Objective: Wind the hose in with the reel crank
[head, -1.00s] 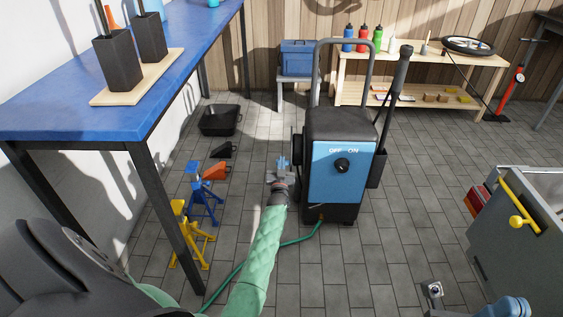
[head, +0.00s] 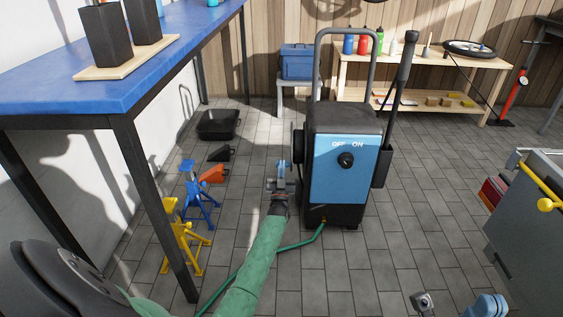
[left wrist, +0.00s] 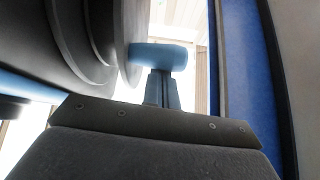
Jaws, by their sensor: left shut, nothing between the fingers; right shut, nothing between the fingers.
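The blue-fronted machine (head: 337,175) stands upright on the floor, with a dark round reel (head: 297,145) on its left side. A green hose (head: 290,246) runs from its base to the lower left. My left gripper (head: 280,172) is shut and empty, close beside the reel side. In the left wrist view, the dark reel disc (left wrist: 70,40) fills the upper left; a light blue crank grip (left wrist: 158,57) sits directly beyond the shut fingers (left wrist: 162,90). Whether they touch is unclear. My right gripper (head: 422,302) shows partly at the bottom edge, shut; its fingertips are unclear.
A blue workbench (head: 60,85) stands at the left, with yellow (head: 183,235) and blue (head: 200,195) stands near its leg. A grey cabinet (head: 530,235) with a yellow handle is at the right. A wooden shelf (head: 420,100) stands behind.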

